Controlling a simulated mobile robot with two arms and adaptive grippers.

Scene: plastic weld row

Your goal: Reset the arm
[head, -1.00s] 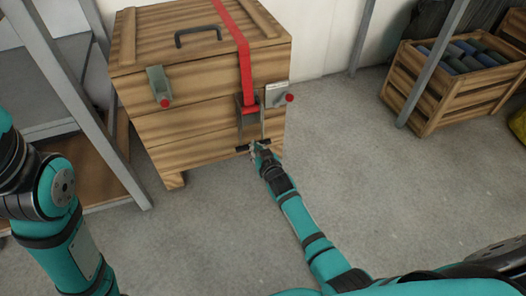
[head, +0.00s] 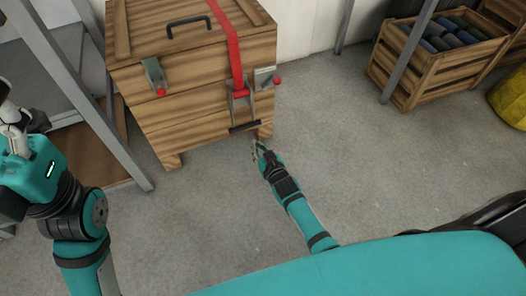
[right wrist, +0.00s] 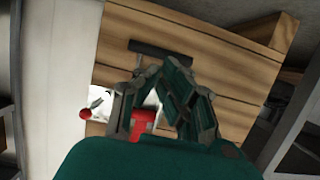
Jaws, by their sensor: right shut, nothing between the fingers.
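A wooden crate (head: 200,110) with a closed lid stands on the floor ahead. A red strap (head: 233,50) runs over its lid and down to a metal buckle (head: 241,100) on the front, with a dark bar (head: 245,127) below it. My right gripper (head: 256,146) is shut and empty, apart from the crate, just in front of its lower right corner. In the right wrist view the shut fingers (right wrist: 163,66) are in front of the planks and the dark bar (right wrist: 175,54), hiding part of the strap. My left gripper (head: 14,130) is partly in view at the left edge; its fingertips are unclear.
A metal rack (head: 85,95) stands close to the crate's left side. Red-tipped latches (head: 154,76) sit on the crate's front. Another wooden crate (head: 395,75) holding dark cylinders stands at the back right, near a yellow bag (head: 510,98). The floor (head: 330,160) between is clear.

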